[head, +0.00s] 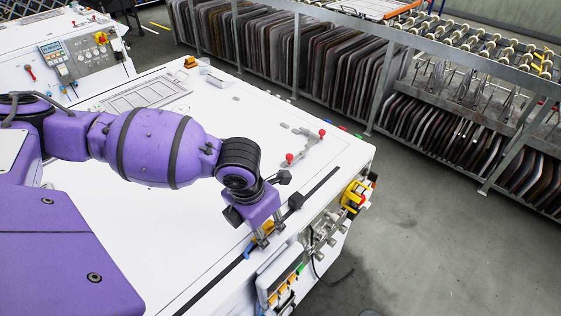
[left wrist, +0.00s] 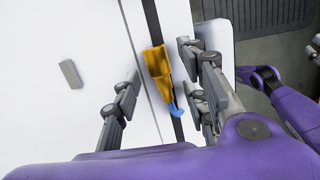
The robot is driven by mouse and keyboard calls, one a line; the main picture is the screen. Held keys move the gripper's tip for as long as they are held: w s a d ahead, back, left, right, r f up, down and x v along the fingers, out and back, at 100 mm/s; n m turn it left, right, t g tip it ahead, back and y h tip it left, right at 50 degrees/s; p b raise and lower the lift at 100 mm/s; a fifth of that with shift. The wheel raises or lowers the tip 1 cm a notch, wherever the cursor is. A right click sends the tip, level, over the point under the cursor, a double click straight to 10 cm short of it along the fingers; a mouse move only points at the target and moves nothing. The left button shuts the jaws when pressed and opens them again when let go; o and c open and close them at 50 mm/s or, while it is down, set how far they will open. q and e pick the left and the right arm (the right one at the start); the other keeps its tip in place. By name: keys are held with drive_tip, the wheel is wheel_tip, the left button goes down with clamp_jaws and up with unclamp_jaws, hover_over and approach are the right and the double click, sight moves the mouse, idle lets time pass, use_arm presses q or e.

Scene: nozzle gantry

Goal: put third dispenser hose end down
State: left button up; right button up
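An orange dispenser piece with a blue end (left wrist: 157,70) lies on the dark strip along the white machine's edge. It also shows in the head view (head: 264,230), partly hidden behind my fingers. I cannot tell whether it is the third dispenser hose end. My left gripper (head: 262,238) is above the piece, pointing down. In the left wrist view its fingers (left wrist: 160,78) are spread, one on each side of the orange piece, with visible gaps. My right gripper is not identifiable in either view.
The white machine top (head: 210,235) is mostly clear. A bracket with red knobs (head: 306,146) stands on it. Several orange-tipped hoses (head: 284,298) and metal fittings (head: 322,236) sit along the front side. A rack of dark panels (head: 300,60) stands behind, past the grey floor.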

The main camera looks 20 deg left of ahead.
use_arm(q)
wheel_tip(320, 180, up, 13)
drive_tip(key=s+p, duration=0.1)
drive_tip(key=shift+s+a, duration=0.25)
drive_tip(key=shift+s, duration=0.1)
use_arm(e)
drive_tip(key=shift+a+r, duration=0.2)
drive_tip(key=shift+r, duration=0.25)
drive_tip(key=shift+w+r, duration=0.2)
use_arm(q)
drive_tip(key=shift+f, duration=0.1)
use_arm(e)
drive_tip(key=shift+a+r, duration=0.1)
